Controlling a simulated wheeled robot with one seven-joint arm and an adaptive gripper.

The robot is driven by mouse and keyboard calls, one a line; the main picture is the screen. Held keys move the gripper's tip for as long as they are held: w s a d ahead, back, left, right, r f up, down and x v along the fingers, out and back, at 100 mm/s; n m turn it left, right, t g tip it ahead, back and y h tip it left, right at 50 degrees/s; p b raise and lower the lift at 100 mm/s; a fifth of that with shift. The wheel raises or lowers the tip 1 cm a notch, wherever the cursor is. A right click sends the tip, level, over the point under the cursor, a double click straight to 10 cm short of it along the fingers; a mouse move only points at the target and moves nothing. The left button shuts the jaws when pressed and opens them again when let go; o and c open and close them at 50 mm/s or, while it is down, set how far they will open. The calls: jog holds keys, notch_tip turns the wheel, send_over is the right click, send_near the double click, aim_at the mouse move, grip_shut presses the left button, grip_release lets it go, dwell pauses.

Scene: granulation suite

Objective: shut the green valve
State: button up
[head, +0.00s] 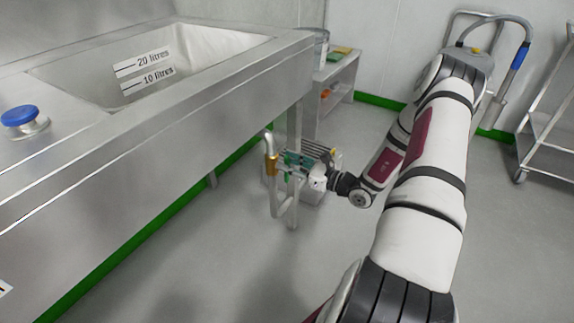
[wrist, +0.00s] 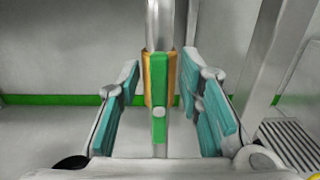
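The green valve has a green lever (wrist: 159,85) in front of a brass-coloured body (wrist: 148,72) on a vertical steel pipe (wrist: 160,22). In the wrist view the lever lies upright, in line with the pipe. In the head view the brass body (head: 271,164) shows on the pipe under the sink's front edge. My gripper (wrist: 167,100) is open, with one teal-padded finger on each side of the lever. Clear gaps show between the pads and the lever. In the head view my gripper (head: 296,163) is right beside the valve and partly hides the lever.
The steel sink (head: 190,95) with litre marks stands above and left of the valve. A blue button (head: 20,116) sits on its top. A steel leg (wrist: 272,60) stands right of my gripper, near a floor grating (wrist: 292,145). A steel cart (head: 549,145) is far right.

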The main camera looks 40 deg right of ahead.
jog(key=shift+w+a, duration=0.15)
jog(key=shift+w, duration=0.3)
grip_shut()
